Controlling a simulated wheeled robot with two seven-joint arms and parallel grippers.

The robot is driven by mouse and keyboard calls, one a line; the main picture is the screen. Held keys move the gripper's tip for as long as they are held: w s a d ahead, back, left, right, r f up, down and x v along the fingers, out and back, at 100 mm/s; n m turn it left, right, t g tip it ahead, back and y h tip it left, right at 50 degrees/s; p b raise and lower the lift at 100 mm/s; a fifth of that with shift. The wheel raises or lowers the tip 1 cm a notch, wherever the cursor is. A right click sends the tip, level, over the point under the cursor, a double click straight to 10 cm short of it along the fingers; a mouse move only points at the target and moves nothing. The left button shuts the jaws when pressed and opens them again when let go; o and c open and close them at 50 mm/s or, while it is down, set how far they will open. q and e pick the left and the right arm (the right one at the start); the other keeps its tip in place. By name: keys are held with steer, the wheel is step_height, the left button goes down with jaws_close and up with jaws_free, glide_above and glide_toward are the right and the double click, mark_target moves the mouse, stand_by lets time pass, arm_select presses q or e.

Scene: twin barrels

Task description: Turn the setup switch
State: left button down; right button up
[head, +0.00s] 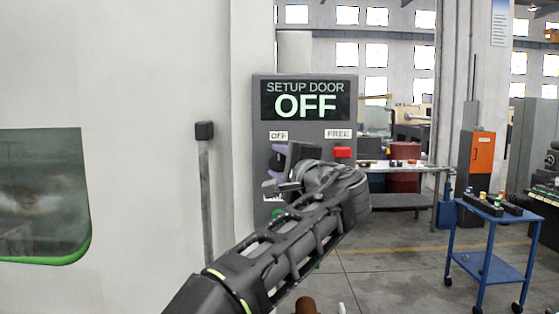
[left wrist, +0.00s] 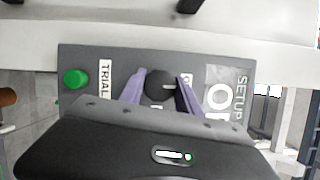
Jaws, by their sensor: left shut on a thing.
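The grey control panel (head: 262,130) stands at the middle of the head view, with a display (head: 305,100) reading "SETUP DOOR OFF". The setup switch is a round black knob (left wrist: 159,85), seen in the left wrist view between the purple fingers of my left gripper (left wrist: 160,92). The left gripper is shut on the knob, with one finger on each side. In the head view the left gripper (head: 276,170) is at the panel's left side, and my arm hides much of the knob and lower panel. My right gripper is not in view.
A red button (head: 342,152) under a "FREE" label is at the panel's right. A green button (left wrist: 76,78) by a "TRIAL" label is on the panel too. A grey post (head: 206,190) stands left of the panel. A blue cart (head: 492,235) stands right, with open floor between.

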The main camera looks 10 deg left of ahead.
mark_target(281, 164)
arm_select(q)
steer(key=shift+f, duration=0.1)
steer(key=c, duration=0.9)
jaws_free()
steer(key=shift+o, duration=0.2)
steer(key=b+v, duration=0.2)
steer(key=v, duration=0.4)
steer(key=shift+s+d+f+b, duration=0.1)
steer(key=shift+s+d+b, duration=0.15)
steer(key=shift+b, duration=0.15)
steer(key=shift+s+d, duration=0.25)
steer(key=shift+s, duration=0.2)
